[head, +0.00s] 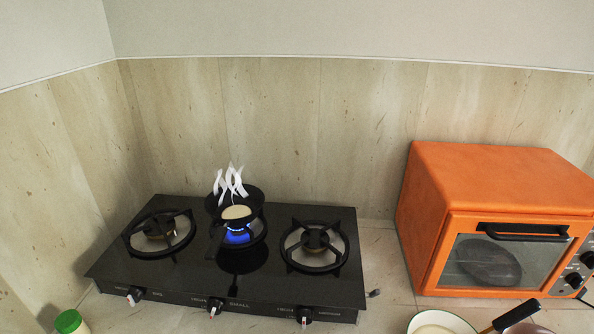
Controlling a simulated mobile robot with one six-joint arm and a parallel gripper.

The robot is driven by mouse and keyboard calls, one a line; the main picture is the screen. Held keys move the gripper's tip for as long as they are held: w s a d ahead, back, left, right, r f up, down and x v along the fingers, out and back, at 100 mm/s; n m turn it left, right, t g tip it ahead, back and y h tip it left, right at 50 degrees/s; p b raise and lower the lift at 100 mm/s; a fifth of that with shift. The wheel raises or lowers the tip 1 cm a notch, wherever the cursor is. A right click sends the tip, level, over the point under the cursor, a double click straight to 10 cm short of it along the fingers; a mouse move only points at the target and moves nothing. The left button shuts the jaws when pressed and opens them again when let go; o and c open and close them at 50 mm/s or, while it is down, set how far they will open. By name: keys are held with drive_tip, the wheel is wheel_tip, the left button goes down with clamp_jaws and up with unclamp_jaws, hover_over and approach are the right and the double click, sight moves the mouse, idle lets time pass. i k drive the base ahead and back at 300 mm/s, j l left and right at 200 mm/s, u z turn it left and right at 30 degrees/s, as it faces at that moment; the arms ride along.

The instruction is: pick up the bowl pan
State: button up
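A small black pan (224,203) sits on the middle burner of the black stove (110,272), over a blue flame. It holds a pale round piece of food (236,212), with white steam-like wisps above it. Its dark handle points down and to the left. At the lower right edge, a cream bowl-shaped vessel (424,319) is partly cut off, with pale contents inside. A black handle (516,315) lies beside it; I cannot tell whether it belongs to this vessel. I cannot tell which one is the bowl pan. My gripper is not in view.
An orange toaster oven (490,180) stands at the right, its glass door closed. A green-capped container (69,322) is at the lower left. The stove's left and right burners are empty. Some bare counter (385,262) shows between stove and oven.

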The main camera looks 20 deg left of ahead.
sight(247, 210)
drive_tip(key=u, duration=1.4)
